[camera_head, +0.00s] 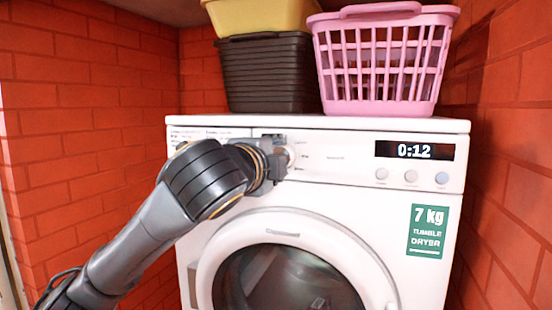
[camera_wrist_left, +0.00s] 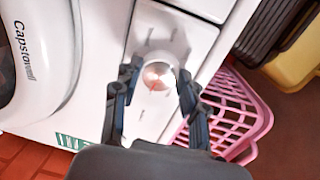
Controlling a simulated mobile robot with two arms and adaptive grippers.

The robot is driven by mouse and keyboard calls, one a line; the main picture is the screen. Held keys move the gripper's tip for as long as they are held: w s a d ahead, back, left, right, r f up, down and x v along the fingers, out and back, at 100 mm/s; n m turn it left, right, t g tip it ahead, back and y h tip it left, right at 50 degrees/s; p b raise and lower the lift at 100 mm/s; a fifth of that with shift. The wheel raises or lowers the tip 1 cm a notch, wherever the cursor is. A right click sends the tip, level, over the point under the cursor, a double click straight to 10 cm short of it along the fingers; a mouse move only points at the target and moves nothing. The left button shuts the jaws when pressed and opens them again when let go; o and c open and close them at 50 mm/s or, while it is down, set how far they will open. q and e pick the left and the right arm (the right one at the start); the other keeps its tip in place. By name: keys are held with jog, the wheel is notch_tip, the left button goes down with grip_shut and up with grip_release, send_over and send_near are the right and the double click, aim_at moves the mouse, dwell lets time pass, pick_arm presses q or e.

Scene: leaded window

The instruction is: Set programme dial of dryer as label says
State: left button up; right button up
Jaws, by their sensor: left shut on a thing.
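The white dryer (camera_head: 335,205) stands in a brick-walled corner. Its round programme dial (camera_head: 291,157) is on the control panel, partly hidden behind my left gripper (camera_head: 278,160). In the left wrist view the dial (camera_wrist_left: 157,76) sits between the two fingers of my left gripper (camera_wrist_left: 157,84), which is shut on it. Small marks surround the dial but are too small to read, so its setting cannot be told. The display (camera_head: 414,150) reads 0:12. A green label (camera_head: 427,231) reads "7 kg tumble dryer". My right gripper is not in view.
A pink basket (camera_head: 380,70) and a dark crate (camera_head: 268,75) with a yellow bin (camera_head: 262,17) on it stand on the dryer top. Several round buttons (camera_head: 411,176) sit below the display. The round door (camera_head: 225,240) is closed.

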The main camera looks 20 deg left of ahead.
pick_arm(q)
jog(key=shift+d+f+m+t+y, duration=0.1)
jog(key=shift+m+t+y, duration=0.15)
jog(key=shift+m, duration=3.55)
jog(key=shift+d+m+t+y, duration=0.15)
jog(key=shift+m+y, duration=0.1)
jog(key=shift+m, duration=3.55)
jog(key=shift+a, duration=0.1)
jog(key=shift+f, duration=0.1)
jog(key=o, duration=1.2)
jog(key=shift+c, duration=0.2)
